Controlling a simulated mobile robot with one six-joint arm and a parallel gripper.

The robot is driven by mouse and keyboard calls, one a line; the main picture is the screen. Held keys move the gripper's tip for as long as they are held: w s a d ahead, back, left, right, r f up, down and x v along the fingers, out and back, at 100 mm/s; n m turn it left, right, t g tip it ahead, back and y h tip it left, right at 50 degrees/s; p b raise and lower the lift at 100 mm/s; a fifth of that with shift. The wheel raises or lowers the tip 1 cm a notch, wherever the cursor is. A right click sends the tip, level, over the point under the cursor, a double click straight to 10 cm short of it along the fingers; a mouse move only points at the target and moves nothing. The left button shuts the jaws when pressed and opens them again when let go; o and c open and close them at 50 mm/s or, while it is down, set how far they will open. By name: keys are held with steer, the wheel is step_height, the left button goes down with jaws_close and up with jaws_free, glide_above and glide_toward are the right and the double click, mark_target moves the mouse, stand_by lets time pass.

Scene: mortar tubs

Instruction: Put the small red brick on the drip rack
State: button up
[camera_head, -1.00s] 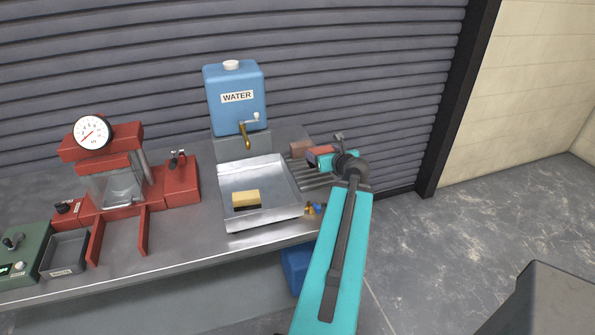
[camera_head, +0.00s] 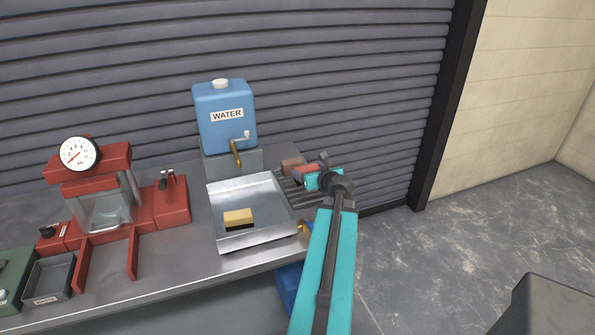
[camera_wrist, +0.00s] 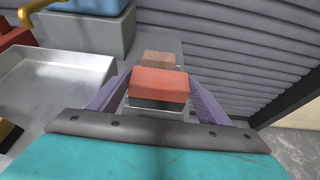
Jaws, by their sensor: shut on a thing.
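The small red brick (camera_wrist: 160,84) is between the two fingers of my gripper (camera_wrist: 158,100) in the wrist view, and the gripper is shut on it. Whether the held brick touches the rack is hard to tell.
A metal tray (camera_head: 270,237) with a yellow sponge (camera_head: 238,216) lies left of the rack. A blue water container (camera_head: 226,120) with a brass tap stands behind it. A red press (camera_head: 90,165) is at the left. A ribbed shutter (camera_head: 330,80) closes off the back.

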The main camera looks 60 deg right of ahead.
mark_target(300, 167)
steer(key=x, duration=0.3)
steer(key=p+x, duration=0.1)
steer(key=x, duration=0.5)
steer(key=shift+s+f+p, duration=0.1)
steer(key=shift+f+p, duration=0.2)
steer(key=shift+p, duration=0.05)
steer(key=shift+d, duration=0.1)
steer(key=shift+w+d+f, duration=0.25)
steer(key=shift+w+d, duration=0.05)
steer(key=shift+w, duration=0.2)
steer(key=shift+w+d+f+p, duration=0.45)
steer(key=shift+w+f, duration=0.05)
steer(key=shift+f, duration=0.05)
steer(key=shift+w+d+f, duration=0.15)
steer(key=shift+w+f, duration=0.15)
steer(key=shift+f, duration=0.05)
steer(key=shift+f, duration=0.15)
steer(key=o, duration=1.4)
steer(key=shift+c, duration=0.2)
